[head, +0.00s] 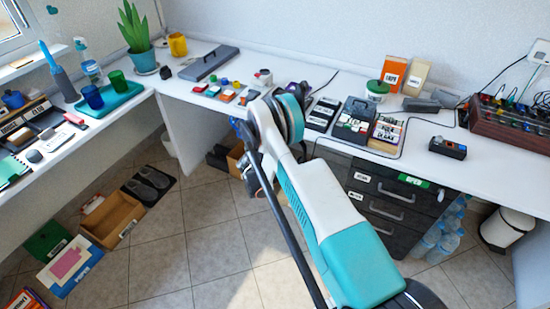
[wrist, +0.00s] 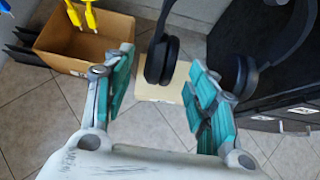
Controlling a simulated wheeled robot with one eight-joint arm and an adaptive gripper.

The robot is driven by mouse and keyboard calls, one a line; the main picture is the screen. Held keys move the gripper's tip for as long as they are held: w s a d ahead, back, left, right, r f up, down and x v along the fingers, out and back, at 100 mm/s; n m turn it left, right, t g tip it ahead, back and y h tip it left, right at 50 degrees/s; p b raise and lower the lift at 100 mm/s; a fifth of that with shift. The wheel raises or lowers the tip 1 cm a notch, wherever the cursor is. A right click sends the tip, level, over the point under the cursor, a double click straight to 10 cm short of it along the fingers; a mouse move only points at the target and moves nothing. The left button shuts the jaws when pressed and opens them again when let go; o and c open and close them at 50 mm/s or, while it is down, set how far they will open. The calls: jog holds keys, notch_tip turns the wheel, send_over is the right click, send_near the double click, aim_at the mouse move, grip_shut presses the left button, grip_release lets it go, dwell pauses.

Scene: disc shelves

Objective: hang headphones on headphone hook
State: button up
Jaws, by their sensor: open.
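The black headphones (wrist: 161,60) show in the wrist view just past my gripper. One ear cup is ahead of the gap between my fingers. The other cup and a curved part of the band are at the upper right, partly behind the right finger. The top of the band runs out of the picture. My gripper (wrist: 163,72) is open, its two teal fingers wide apart with nothing held. I cannot tell whether a finger touches the headphones. In the head view my arm hides the gripper and the headphones. I cannot make out the headphone hook in either view.
A cardboard box (wrist: 85,40) stands upper left in the wrist view, with yellow items above it. A pale block (wrist: 165,88) is behind the headphones. In the head view, dark drawers (head: 385,195) stand under the cluttered white desk (head: 425,175). An open box (head: 112,217) sits on the tiled floor.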

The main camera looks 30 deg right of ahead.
jog(key=v, duration=1)
notch_tip(320, 180, up, 17)
jog(key=s+a+m+y, duration=0.1)
jog(key=a+m+y, duration=0.1)
jog(key=m, duration=0.4)
jog(key=s+a+r+m+y, duration=0.25)
jog(key=s+r+m, duration=0.5)
jog(key=r, duration=0.65)
jog(key=s+a+r+m+y, duration=0.1)
jog(key=s+m, duration=0.3)
jog(key=s, duration=0.5)
jog(key=s+a+r+m+y, duration=0.1)
jog(key=s+a+r+m, duration=0.3)
jog(key=s, duration=0.6)
jog(key=s+a+r+m+y, duration=0.2)
jog(key=s+r+m, duration=0.1)
jog(key=s, duration=0.7)
jog(key=shift+s+a+r+m+t, duration=0.2)
jog(key=shift+m+t, duration=0.1)
jog(key=shift+m, duration=0.25)
